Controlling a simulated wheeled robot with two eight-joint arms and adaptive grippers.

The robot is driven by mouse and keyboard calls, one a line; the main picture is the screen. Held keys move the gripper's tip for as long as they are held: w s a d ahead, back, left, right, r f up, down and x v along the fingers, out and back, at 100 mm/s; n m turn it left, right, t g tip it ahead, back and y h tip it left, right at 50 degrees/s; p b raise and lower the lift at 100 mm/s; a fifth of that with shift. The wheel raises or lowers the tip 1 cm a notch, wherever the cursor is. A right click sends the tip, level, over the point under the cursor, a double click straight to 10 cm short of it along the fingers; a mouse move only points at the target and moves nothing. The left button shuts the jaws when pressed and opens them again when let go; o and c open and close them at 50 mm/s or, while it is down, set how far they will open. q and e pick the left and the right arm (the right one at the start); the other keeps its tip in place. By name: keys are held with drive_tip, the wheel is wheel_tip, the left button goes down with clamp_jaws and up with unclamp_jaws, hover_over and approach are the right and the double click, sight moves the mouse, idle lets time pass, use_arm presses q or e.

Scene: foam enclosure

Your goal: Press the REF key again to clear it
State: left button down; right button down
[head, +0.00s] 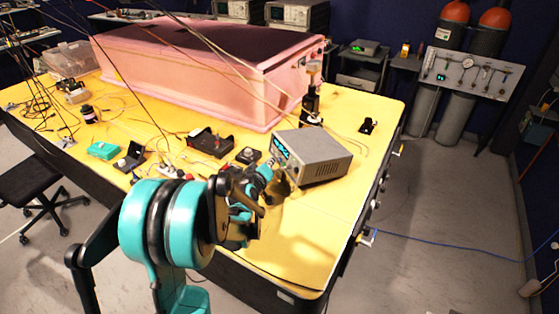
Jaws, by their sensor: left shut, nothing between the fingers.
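A grey box-shaped instrument (318,157) with a lit cyan display (281,149) stands on the yellow table, right of centre. Its front faces left, towards my left gripper. The REF key cannot be made out; the lower part of the instrument's front is hidden behind my gripper. My left gripper (271,180) is shut and empty, close to the front lower corner of the instrument. I cannot tell whether the fingertips touch the front panel. My right gripper is not in view.
A long pink foam enclosure (190,70) fills the back of the yellow table (335,215). Small devices, a black tray (209,141) and loose cables lie left of the instrument. The tabletop to its right is mostly clear. A black stool (40,186) stands at the left.

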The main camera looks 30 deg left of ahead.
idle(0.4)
use_arm(q)
drive_tip(key=shift+w+d+f, duration=0.1)
drive_tip(key=shift+w+d, duration=0.2)
drive_tip(key=shift+w, duration=0.05)
drive_tip(key=shift+w+d, duration=0.15)
drive_tip(key=shift+w, duration=0.1)
idle(0.6)
idle(0.3)
drive_tip(key=shift+s+a, duration=0.45)
drive_tip(key=shift+s, duration=0.2)
drive_tip(key=shift+s+a+r, duration=0.2)
drive_tip(key=shift+s+a, duration=0.3)
drive_tip(key=shift+s, duration=0.15)
drive_tip(key=shift+s+a+r, duration=0.2)
drive_tip(key=shift+s+a, duration=0.25)
drive_tip(key=shift+s, duration=0.2)
drive_tip(key=shift+s+a+r, duration=0.2)
drive_tip(key=shift+s+a, duration=0.3)
drive_tip(key=shift+s, duration=0.15)
